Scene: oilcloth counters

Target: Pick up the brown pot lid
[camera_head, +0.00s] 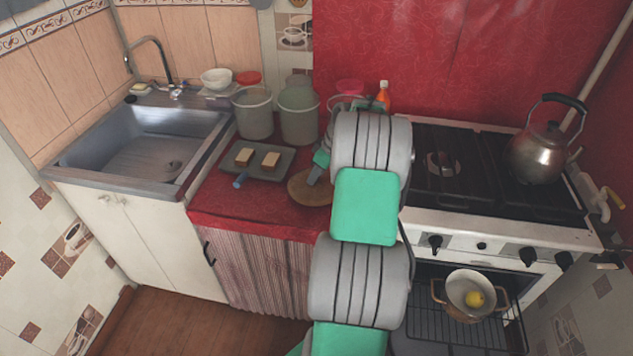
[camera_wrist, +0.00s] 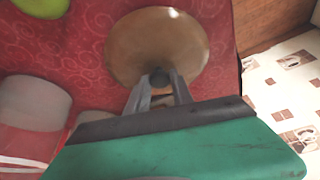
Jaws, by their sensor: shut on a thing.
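The brown pot lid (camera_wrist: 150,40) is a round, brownish disc with a dark knob (camera_wrist: 158,78) in its middle. In the wrist view my gripper (camera_wrist: 158,92) has its two fingers closed around that knob. In the head view the lid (camera_head: 308,190) shows at the front right of the red counter, partly hidden by my arm. My gripper (camera_head: 318,168) reaches it from behind my arm and is mostly hidden. I cannot tell whether the lid touches the counter.
A grey tray (camera_head: 284,174) with two pale-topped brown blocks sits left of the lid. Two buckets (camera_head: 254,122) stand behind it. The stove (camera_head: 470,215) with a kettle (camera_head: 538,155) is at right. A pot (camera_head: 472,290) with a yellow item sits on the oven rack. The sink (camera_head: 150,140) is left.

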